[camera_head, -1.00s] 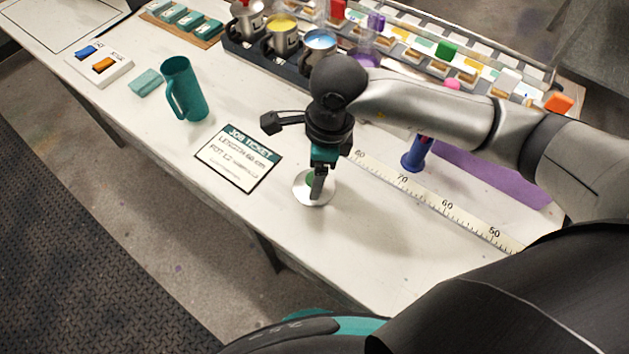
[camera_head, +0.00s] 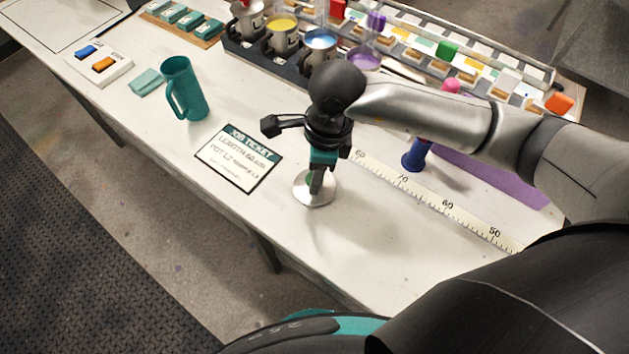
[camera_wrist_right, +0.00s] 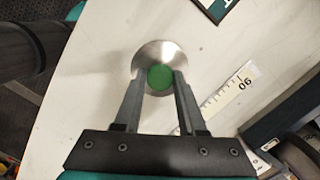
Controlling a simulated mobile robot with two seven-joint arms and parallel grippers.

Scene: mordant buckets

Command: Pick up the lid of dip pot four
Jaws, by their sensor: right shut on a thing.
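A round silver lid (camera_head: 303,190) shows in the head view over the near middle of the white table. In the right wrist view the lid (camera_wrist_right: 150,51) has a green knob (camera_wrist_right: 160,77) at its centre. My right gripper (camera_head: 316,188) points down onto the lid and is shut on its knob; in the wrist view the fingertips (camera_wrist_right: 160,82) sit on either side of the knob. I cannot tell whether the lid touches the table. An open pot with purple content (camera_head: 363,59) stands at the end of the pot row, partly hidden by my right arm. My left gripper is out of view.
Pots with yellow (camera_head: 283,26) and blue (camera_head: 321,41) content stand in the dark rack behind. A ruler (camera_head: 425,195) and blue object (camera_head: 415,155) are to the right. The near table is clear.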

